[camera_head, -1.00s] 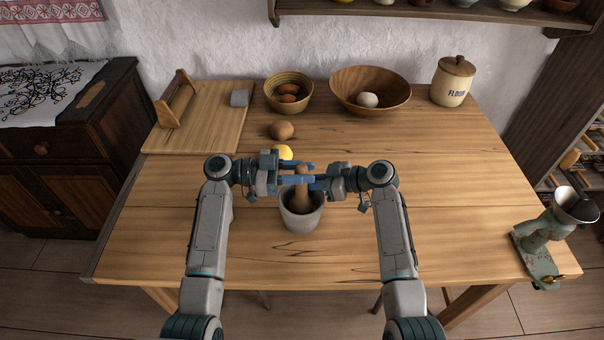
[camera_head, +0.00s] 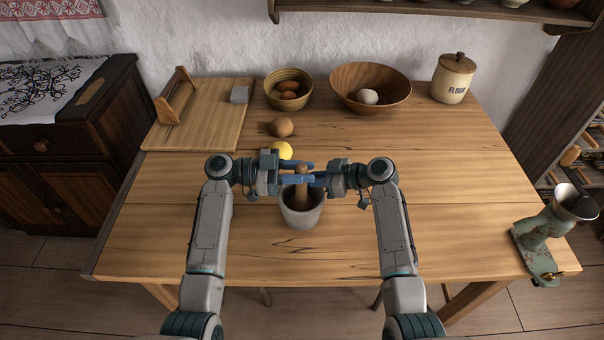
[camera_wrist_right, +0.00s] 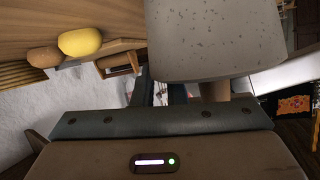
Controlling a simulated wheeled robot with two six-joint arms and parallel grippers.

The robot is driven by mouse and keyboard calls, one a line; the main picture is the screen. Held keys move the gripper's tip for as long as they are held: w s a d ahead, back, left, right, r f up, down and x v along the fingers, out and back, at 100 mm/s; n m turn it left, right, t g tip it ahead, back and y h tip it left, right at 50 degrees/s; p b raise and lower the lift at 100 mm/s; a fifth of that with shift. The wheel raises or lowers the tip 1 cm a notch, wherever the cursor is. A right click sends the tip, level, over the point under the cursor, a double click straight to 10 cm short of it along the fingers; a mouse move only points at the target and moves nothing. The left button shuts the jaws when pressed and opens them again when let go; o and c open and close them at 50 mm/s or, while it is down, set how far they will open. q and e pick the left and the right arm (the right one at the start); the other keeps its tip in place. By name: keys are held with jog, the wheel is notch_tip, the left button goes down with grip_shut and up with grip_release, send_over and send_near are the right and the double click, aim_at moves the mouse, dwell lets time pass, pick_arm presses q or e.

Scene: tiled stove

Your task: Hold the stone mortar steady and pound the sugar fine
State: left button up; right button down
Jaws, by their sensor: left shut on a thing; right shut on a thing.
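The grey stone mortar (camera_head: 302,214) stands upright near the middle of the table. It also shows close up and upside down in the right wrist view (camera_wrist_right: 215,40). The wooden pestle (camera_head: 302,189) stands in the mortar, its upper part among the blue fingers. My left gripper (camera_head: 299,173) reaches in from the left, shut on the pestle, with fingers in front of and behind it. My right gripper (camera_head: 319,180) reaches in from the right at rim height and appears shut on the mortar's rim. The sugar inside is hidden.
A yellow fruit (camera_head: 280,150) and a brown round thing (camera_head: 282,127) lie behind the grippers. A cutting board (camera_head: 215,130), two bowls (camera_head: 270,102) (camera_head: 402,96) and a flour jar (camera_head: 453,82) stand at the back. A grinder (camera_head: 540,228) is at the right edge. The table front is clear.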

pick_arm(q)
jog(key=shift+r, duration=0.6)
jog(key=shift+f, duration=1.25)
jog(key=shift+r, duration=0.1)
jog(key=shift+r, duration=1.15)
jog(key=shift+f, duration=1.25)
jog(key=shift+r, duration=0.1)
